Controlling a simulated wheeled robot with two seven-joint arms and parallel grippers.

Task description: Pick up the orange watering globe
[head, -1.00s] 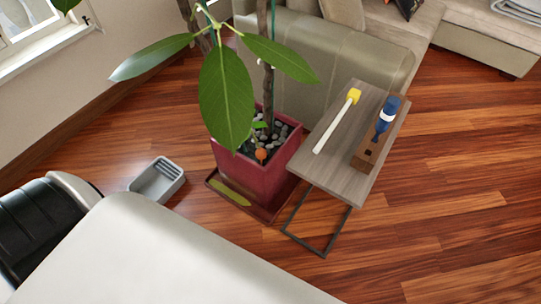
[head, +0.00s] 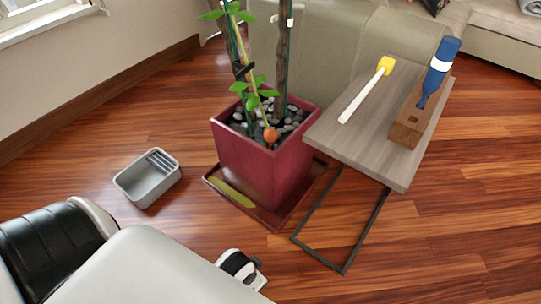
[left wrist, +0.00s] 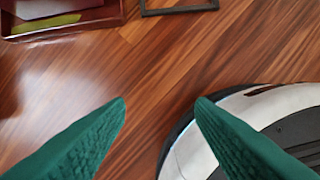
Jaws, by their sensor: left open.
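The orange watering globe (head: 270,135) is a small orange ball low among the grey pebbles at the front of the red plant pot (head: 240,165), beside the plant's stems. Only its upper part shows; anything below is hidden in the pebbles. My left gripper (left wrist: 160,101) shows in the left wrist view with two green fingers apart and nothing between them. It is above bare wood floor, with the pot's saucer (left wrist: 97,17) at the upper left. The globe is not in that view. My right gripper is in neither view.
A small side table (head: 350,147) stands right of the pot, holding a yellow-headed white tool (head: 366,89) and a wooden block (head: 409,124) with a blue bottle-shaped item (head: 441,62). A grey tray (head: 147,187) lies on the floor at left. A sofa (head: 330,45) is behind.

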